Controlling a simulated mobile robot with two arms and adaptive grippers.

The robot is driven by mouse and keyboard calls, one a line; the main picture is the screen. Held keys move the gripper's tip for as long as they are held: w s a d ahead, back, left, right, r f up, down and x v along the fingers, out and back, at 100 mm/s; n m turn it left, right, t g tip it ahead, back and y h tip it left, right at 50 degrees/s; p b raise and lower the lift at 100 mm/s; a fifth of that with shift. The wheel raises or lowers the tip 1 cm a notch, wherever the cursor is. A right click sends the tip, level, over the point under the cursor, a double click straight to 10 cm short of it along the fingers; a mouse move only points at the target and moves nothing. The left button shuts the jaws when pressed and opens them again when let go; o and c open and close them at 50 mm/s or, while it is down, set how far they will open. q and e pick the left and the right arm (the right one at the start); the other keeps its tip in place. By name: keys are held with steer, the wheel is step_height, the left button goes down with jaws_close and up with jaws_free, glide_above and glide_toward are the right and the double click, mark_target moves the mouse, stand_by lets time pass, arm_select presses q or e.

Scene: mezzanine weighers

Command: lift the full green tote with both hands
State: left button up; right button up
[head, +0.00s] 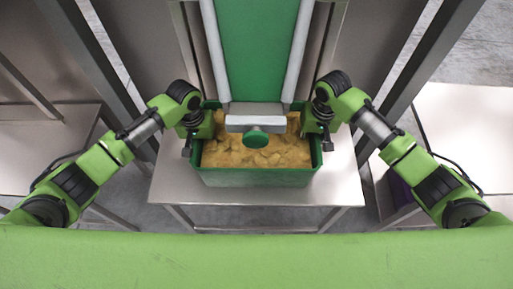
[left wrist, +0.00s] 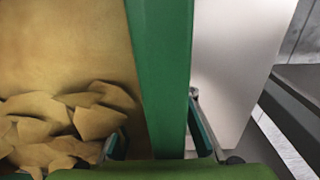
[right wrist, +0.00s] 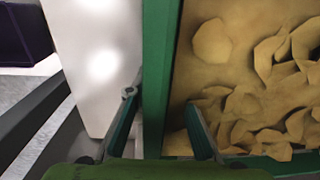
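The green tote (head: 257,179) stands upright on a steel table, filled with yellow-brown chips (head: 232,155). My left gripper (head: 187,146) is at the tote's left wall and my right gripper (head: 327,142) is at its right wall. In the left wrist view, the fingers straddle the tote wall (left wrist: 163,70), one inside over the chips and one outside, with a gap at the inner finger. In the right wrist view, the fingers straddle the other wall (right wrist: 158,70) with gaps showing. Both grippers look open. The tote's back edge is partly hidden under the machine.
A green chute (head: 257,50) with grey rails rises behind the tote. Its grey end with a round green knob (head: 256,137) overhangs the tote's middle. The steel table (head: 180,190) has bare room beside the tote. Grey posts and other tables flank both sides. A purple bin (right wrist: 22,38) is at the right.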

mark_target(203, 141)
arm_select(q)
jaws_close()
arm_select(e)
jaws_close()
arm_select(q)
steer(key=shift+w+r, duration=0.1)
steer(key=shift+r, duration=0.05)
arm_select(e)
steer(key=shift+w+r, duration=0.1)
steer(key=shift+r, duration=0.1)
